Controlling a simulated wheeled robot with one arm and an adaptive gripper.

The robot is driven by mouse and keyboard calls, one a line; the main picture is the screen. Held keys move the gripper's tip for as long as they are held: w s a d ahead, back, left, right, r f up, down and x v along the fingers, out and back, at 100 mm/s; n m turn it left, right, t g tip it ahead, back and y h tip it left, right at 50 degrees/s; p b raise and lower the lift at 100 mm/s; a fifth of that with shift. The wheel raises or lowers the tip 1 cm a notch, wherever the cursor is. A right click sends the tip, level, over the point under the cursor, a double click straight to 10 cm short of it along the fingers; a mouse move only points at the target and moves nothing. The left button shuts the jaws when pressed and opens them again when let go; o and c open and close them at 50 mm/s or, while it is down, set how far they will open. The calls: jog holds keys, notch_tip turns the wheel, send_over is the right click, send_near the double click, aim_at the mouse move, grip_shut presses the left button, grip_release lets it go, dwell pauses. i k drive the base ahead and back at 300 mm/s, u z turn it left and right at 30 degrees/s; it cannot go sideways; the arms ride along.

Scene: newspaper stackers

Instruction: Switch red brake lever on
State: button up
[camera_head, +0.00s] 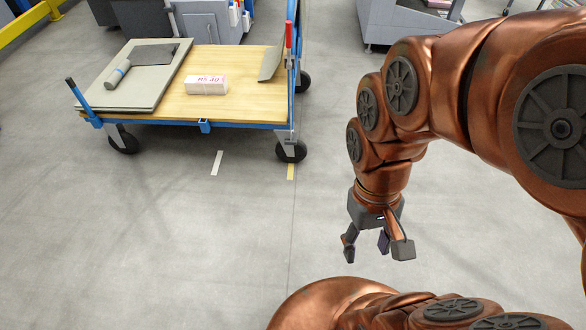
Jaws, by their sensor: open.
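A red lever (288,34) stands upright at the right end of a blue-framed cart, beside its blue upright post. The cart has a wooden deck (232,100) and black wheels. My gripper (377,248) hangs from my copper arm in the right half of the view, pointing down with its dark fingers spread open. It is empty and above the grey floor, to the right of and nearer than the cart, well apart from the red lever.
Grey boards (150,58) with a rolled item (117,74) and a white box with red print (207,85) lie on the cart. A blue handle (85,100) rises at its left corner. Grey machines (408,22) stand behind. The floor before the cart is clear.

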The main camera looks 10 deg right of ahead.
aim_at(288, 24)
jog(key=u, duration=0.25)
jog(key=k, duration=0.6)
jog(key=u, duration=0.55)
jog(key=k, duration=0.75)
jog(key=z, duration=0.45)
jog(key=i, duration=1.75)
jog(key=u, duration=0.95)
